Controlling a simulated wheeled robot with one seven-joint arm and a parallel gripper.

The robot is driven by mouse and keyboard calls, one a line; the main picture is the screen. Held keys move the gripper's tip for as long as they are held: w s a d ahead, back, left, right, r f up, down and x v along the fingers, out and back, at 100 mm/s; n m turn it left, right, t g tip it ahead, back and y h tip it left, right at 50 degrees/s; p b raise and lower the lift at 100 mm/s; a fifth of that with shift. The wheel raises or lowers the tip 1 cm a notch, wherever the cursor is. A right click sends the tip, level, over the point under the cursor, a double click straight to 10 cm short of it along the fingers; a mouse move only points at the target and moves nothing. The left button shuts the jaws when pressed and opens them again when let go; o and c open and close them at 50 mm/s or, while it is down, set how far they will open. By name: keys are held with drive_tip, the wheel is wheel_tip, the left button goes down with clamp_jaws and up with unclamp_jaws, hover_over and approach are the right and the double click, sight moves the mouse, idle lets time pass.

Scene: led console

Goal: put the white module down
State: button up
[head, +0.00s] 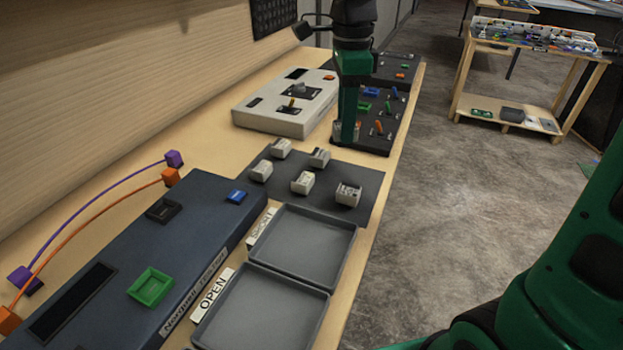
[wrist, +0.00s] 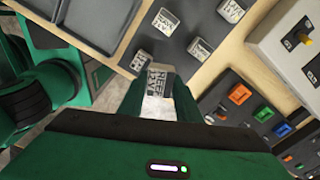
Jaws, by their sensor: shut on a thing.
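My gripper (head: 346,135) points down past the far end of a dark mat (head: 366,180), beside the switch panel. In the wrist view my gripper (wrist: 158,82) is shut on a white module (wrist: 157,86) with dark lettering, held between the green fingers. In the head view the held module is mostly hidden by the fingers. Several similar white modules stand on the mat, among them a near-right one (head: 348,193) and a middle one (head: 303,183). I cannot tell how far the held module is above the surface.
Two empty grey trays, one labelled OPEN (head: 268,338) and one behind it (head: 318,277), lie in front of the mat. A dark console (head: 205,200) is at left. A white box (head: 265,120) and a dark switch panel (head: 378,140) stand beyond. The table edge is at right.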

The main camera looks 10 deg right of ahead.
drive_tip(key=a+f, duration=0.2)
drive_tip(key=a, duration=0.3)
drive_tip(key=shift+m, duration=0.4)
drive_tip(key=w+d+f, duration=0.1)
drive_tip(key=d+f, duration=0.1)
drive_tip(key=d, duration=0.1)
drive_tip(key=w+d+f, duration=0.1)
drive_tip(key=d+f, duration=0.1)
drive_tip(key=d, duration=0.2)
drive_tip(key=w+d+f, duration=0.1)
drive_tip(key=d+f, duration=0.2)
drive_tip(key=d, duration=0.1)
drive_tip(key=shift+w+f, duration=0.1)
drive_tip(key=shift+w, duration=0.05)
drive_tip(key=shift+f, duration=1.95)
drive_tip(key=o, duration=1.1)
drive_tip(key=shift+f, duration=0.1)
drive_tip(key=shift+c, duration=0.2)
wheel_tip(320, 180, up, 12)
